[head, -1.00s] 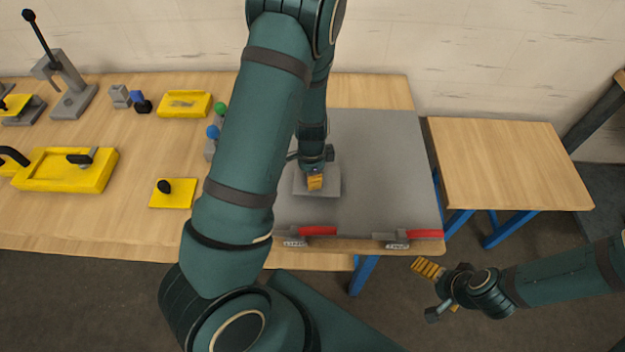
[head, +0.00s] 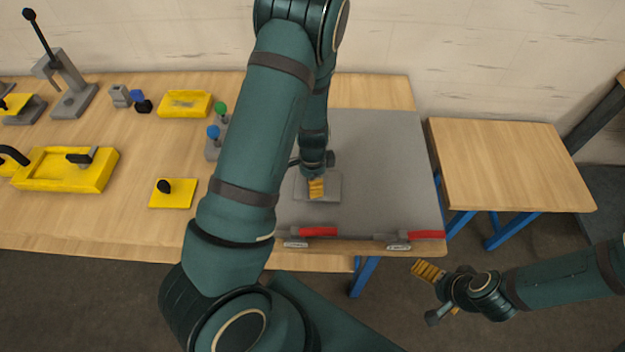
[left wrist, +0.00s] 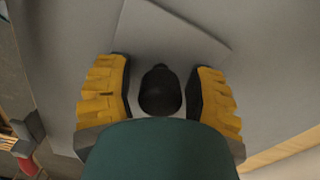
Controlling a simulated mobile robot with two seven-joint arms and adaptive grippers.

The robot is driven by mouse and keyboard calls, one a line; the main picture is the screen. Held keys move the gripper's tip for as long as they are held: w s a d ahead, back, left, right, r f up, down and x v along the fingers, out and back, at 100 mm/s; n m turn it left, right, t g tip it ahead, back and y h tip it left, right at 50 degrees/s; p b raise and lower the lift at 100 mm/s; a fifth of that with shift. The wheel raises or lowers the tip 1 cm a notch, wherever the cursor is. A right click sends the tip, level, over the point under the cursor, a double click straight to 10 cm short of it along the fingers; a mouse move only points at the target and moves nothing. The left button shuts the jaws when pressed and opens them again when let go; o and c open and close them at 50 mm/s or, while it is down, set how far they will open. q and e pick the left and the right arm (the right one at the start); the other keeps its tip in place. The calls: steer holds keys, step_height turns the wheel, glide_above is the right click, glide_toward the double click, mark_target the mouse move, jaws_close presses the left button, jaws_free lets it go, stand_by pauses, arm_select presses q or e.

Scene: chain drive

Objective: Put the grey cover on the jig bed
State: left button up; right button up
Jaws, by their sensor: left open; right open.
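The grey cover (head: 333,189) is a flat square plate lying on a large grey slab (head: 385,170), which may be the jig bed; I cannot tell for sure. In the left wrist view the cover (left wrist: 175,35) has a dark rounded knob (left wrist: 160,90). My left gripper (head: 316,188) is over the cover, its yellow-padded fingers open on both sides of the knob. They look apart from it, with a gap on each side. My right gripper (head: 432,290) is open and empty, over the floor in front of the bench.
Red-handled clamps (head: 318,232) (head: 425,235) sit on the slab's front edge. A yellow plate with a black knob (head: 183,200), a yellow tray (head: 185,104), and a yellow fixture (head: 65,178) stand to the left. A small wooden table (head: 505,165) at the right is bare.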

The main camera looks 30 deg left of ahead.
arm_select(q)
step_height(320, 180, up, 12)
steer(key=shift+r+p, duration=0.1)
steer(key=shift+p, duration=1.15)
